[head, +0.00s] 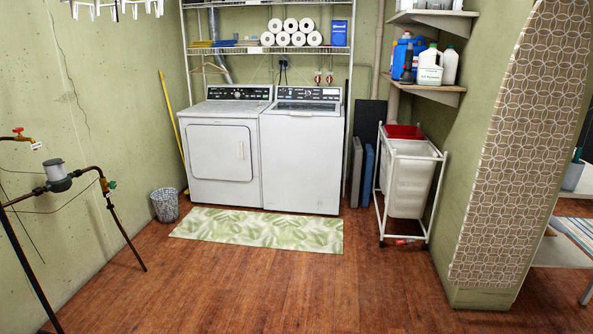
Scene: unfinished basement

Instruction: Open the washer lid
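The white washer (301,160) is the right one of two machines against the back wall. It is a top-loader with a dark control panel at its back edge. Its lid (303,108) lies flat on top and looks closed, with a dark glassy part towards the panel. The white dryer (222,152) with a front door stands close on its left. Neither of my grippers shows in the head view.
A green leaf-patterned mat (258,229) lies before the machines. A wheeled laundry hamper (408,180) stands right, a wire basket (165,205) left. Pipes (75,180) stand at the left wall. A patterned ironing board (520,140) is at right. The middle wooden floor is clear.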

